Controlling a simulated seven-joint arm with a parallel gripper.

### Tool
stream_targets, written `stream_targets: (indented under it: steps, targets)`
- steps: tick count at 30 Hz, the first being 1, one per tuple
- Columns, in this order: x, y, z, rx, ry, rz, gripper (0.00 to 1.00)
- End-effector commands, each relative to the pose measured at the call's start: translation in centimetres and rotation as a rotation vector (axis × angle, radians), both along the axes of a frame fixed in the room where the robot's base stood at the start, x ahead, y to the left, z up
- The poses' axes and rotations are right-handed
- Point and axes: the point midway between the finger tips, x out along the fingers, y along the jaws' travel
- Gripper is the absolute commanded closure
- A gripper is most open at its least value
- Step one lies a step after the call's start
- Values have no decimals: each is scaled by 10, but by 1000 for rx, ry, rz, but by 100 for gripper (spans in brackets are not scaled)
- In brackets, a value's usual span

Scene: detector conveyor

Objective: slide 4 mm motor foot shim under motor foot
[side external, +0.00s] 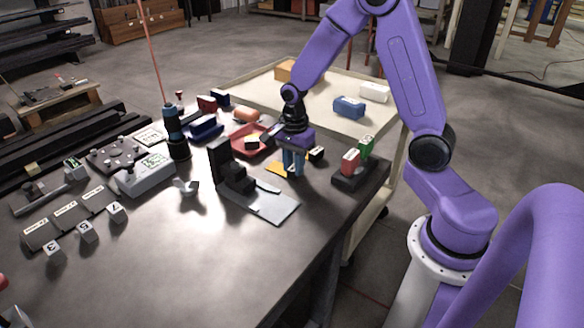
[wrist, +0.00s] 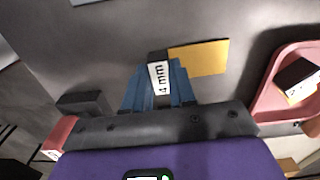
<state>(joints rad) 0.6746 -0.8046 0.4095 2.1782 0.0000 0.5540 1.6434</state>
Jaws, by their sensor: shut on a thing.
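My gripper (side external: 293,163) is low over the table's right part, its blue fingers pointing down. In the wrist view the fingers (wrist: 158,88) are shut on a dark shim with a white "4 mm" label (wrist: 158,76). In the side view the fingers mostly hide the shim. A black stepped block (side external: 229,172), which looks like the motor foot, stands upright on a grey plate (side external: 272,207) left of my gripper. It is not recognisable in the wrist view. I cannot tell whether the shim touches the table.
A yellow patch (wrist: 200,58) lies beside the shim. A red tray (wrist: 262,100) holds a labelled block (wrist: 298,80). A dark holder (side external: 357,176) with red and green blocks stands right of my gripper. A small black block (side external: 316,153) is close by. The front tabletop is clear.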

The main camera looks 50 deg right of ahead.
Motion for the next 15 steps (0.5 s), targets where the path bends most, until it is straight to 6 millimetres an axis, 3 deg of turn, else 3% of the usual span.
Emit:
stream_targets:
  steps: [8,12,15]
  targets:
    - [1,0,13,0,-5,-1,100]
    - [1,0,34,0,-8,1,100]
    - [-11,1,46,0,-6,0,100]
